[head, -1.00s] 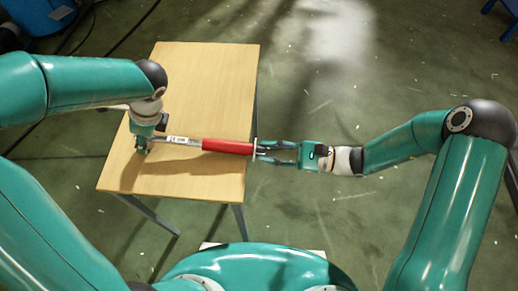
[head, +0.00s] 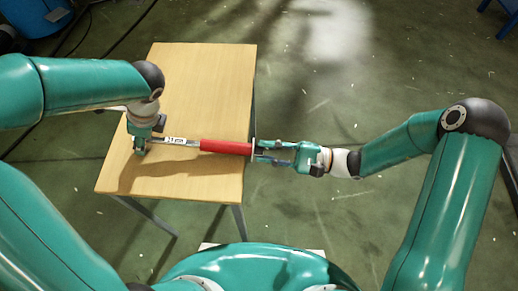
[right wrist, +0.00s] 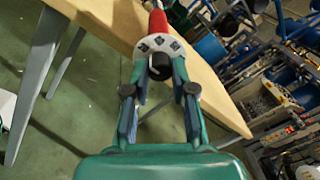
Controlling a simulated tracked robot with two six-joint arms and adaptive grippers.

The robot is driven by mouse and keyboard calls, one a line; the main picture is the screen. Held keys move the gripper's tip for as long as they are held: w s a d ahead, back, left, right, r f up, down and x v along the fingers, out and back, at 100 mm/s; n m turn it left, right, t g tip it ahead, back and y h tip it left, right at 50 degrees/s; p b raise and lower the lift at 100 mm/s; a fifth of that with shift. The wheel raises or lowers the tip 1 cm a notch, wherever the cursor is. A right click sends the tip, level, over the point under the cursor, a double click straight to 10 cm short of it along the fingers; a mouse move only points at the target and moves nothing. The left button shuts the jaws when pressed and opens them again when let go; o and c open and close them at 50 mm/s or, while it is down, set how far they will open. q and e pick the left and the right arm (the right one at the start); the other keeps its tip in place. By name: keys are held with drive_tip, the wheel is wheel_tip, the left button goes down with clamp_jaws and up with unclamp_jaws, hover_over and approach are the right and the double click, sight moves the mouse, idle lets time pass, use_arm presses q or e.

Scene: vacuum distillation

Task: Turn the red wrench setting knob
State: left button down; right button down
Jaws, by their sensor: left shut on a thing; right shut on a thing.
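The wrench has a red handle (head: 226,147), a silver shaft with a white label (head: 175,141), and lies level above the table's near part. My left gripper (head: 141,147) points down and is shut on the shaft end at the left. My right gripper (head: 258,151) reaches in from the right and is shut on the knob at the handle's right end. In the right wrist view the black knob (right wrist: 161,66) sits between my fingertips, in front of a pale round disc (right wrist: 158,45) with dark marks. The red handle (right wrist: 158,20) runs away behind it.
The wooden table (head: 205,85) has a clear top behind the wrench. The handle's knob end reaches the table's right edge. A blue barrel (head: 40,15) stands at the far left. Shelves with equipment (right wrist: 275,100) show at the right of the right wrist view.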

drive_tip(key=shift+s, duration=0.1)
drive_tip(key=c, duration=1)
unclamp_jaws()
drive_tip(key=shift+o, duration=0.2)
drive_tip(key=d, duration=1.2)
drive_tip(key=shift+s+f, duration=0.4)
drive_tip(key=shift+s, duration=0.05)
use_arm(q)
drive_tip(key=c, duration=0.5)
unclamp_jaws()
drive_tip(key=shift+c, duration=0.2)
